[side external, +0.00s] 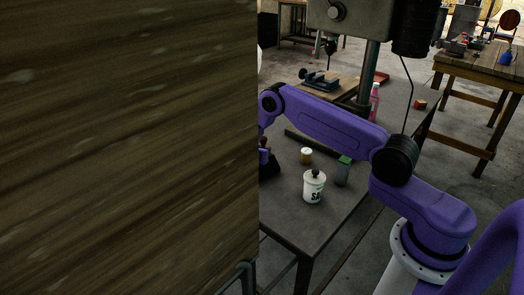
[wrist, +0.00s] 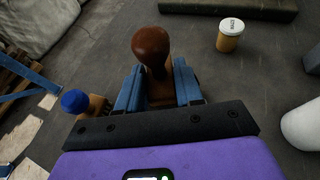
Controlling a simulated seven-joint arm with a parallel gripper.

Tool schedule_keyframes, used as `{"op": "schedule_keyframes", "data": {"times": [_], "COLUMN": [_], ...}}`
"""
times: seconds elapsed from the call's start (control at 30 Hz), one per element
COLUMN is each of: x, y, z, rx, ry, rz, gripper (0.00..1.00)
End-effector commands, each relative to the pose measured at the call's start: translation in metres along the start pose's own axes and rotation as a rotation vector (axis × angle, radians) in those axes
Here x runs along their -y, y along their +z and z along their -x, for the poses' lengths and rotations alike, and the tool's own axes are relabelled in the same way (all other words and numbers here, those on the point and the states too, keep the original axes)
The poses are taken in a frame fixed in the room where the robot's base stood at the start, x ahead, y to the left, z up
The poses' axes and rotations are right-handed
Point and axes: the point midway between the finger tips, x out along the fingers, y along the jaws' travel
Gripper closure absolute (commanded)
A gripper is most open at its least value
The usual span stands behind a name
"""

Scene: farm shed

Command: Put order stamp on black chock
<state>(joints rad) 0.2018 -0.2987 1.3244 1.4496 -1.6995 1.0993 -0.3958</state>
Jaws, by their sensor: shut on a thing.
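The order stamp (wrist: 151,48) has a rounded brown wooden knob and shows in the wrist view. My gripper (wrist: 160,88) is shut on it, with a blue finger on each side of the brown handle. The stamp's base is hidden, so I cannot tell whether it touches the table. A long dark bar (wrist: 228,8) lies at the top of the wrist view and may be the black chock. The bar also shows in the side view (side external: 312,143). In the side view my gripper is mostly cut off by a wooden panel.
A small amber jar with a white lid (wrist: 230,35), a white lettered canister (side external: 314,188) and a green-topped grey container (side external: 343,171) stand on the grey table. A blue-topped object (wrist: 76,102) is left of my gripper. The wooden panel (side external: 125,150) blocks the side view's left half.

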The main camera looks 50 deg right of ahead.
Motion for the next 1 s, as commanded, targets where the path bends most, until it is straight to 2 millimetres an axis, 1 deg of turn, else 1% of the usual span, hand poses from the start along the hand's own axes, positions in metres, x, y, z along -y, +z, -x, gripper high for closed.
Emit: {"op": "schedule_keyframes", "data": {"times": [0.1, 0.13, 0.2, 0.53, 0.6, 0.67, 0.77, 1.0], "x": [0.000, 0.000, 0.000, 0.000, -0.001, -0.001, -0.001, -0.001], "y": [-0.003, -0.003, -0.003, -0.001, 0.001, 0.000, 0.000, 0.001], "z": [-0.001, -0.001, -0.001, 0.000, 0.003, 0.010, 0.027, 0.076], "rx": [0.000, 0.000, 0.000, 0.000, 0.000, 0.000, 0.000, 0.000], "ry": [0.000, 0.000, 0.000, 0.000, 0.001, 0.002, 0.003, 0.004], "rz": [0.001, 0.000, 0.000, 0.000, 0.001, 0.002, 0.002, 0.001], "gripper": [0.94, 0.58, 0.39, 0.39, 0.39, 0.39, 0.39, 0.39]}}
